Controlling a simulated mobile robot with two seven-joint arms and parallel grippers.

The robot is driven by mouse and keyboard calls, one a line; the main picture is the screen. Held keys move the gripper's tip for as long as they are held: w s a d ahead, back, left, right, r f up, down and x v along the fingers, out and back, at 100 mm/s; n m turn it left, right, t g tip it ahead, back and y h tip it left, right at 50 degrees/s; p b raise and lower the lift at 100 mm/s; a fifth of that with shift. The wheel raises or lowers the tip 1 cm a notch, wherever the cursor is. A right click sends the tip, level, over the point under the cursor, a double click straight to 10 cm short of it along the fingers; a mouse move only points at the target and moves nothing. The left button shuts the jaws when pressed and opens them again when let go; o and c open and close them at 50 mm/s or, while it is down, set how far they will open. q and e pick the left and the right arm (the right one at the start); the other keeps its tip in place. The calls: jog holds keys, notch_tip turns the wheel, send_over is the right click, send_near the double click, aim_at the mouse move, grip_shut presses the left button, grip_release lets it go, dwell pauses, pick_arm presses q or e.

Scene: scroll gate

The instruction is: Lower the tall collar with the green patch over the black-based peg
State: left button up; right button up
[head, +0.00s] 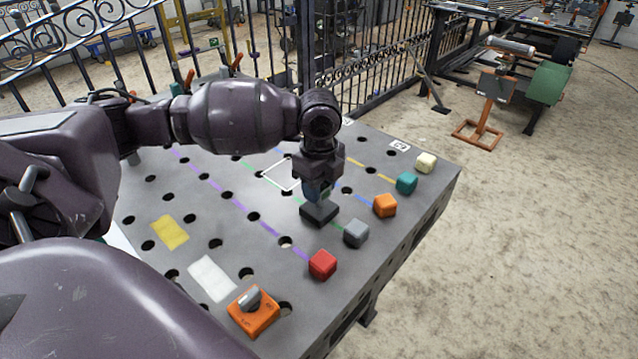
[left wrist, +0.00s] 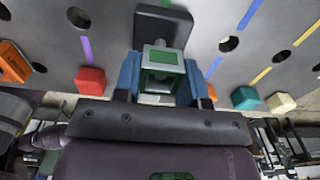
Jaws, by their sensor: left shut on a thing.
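My left gripper (head: 318,190) points down over the black base (head: 318,213) of the peg, near the right side of the table. In the left wrist view its blue fingers (left wrist: 160,84) are shut on the collar (left wrist: 162,57), a pale square tube with a green patch. The black base also shows in the left wrist view (left wrist: 176,22), just beyond the collar. In the head view the gripper mostly hides the collar. My right gripper is not in view.
On the perforated grey table (head: 215,215), red (head: 322,264), grey (head: 356,233), orange (head: 385,205), teal (head: 406,183) and cream (head: 426,162) blocks line the right edge. An orange box with a grey knob (head: 252,310) stands at the front. An iron fence (head: 375,75) stands behind.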

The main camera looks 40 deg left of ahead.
pick_arm(q)
jog(key=o, duration=0.8)
jog(key=shift+o, duration=1.6)
notch_tip(320, 180, up, 9)
jog(key=shift+r+p, duration=0.1)
jog(key=shift+p, duration=0.8)
jog(key=shift+r, duration=0.8)
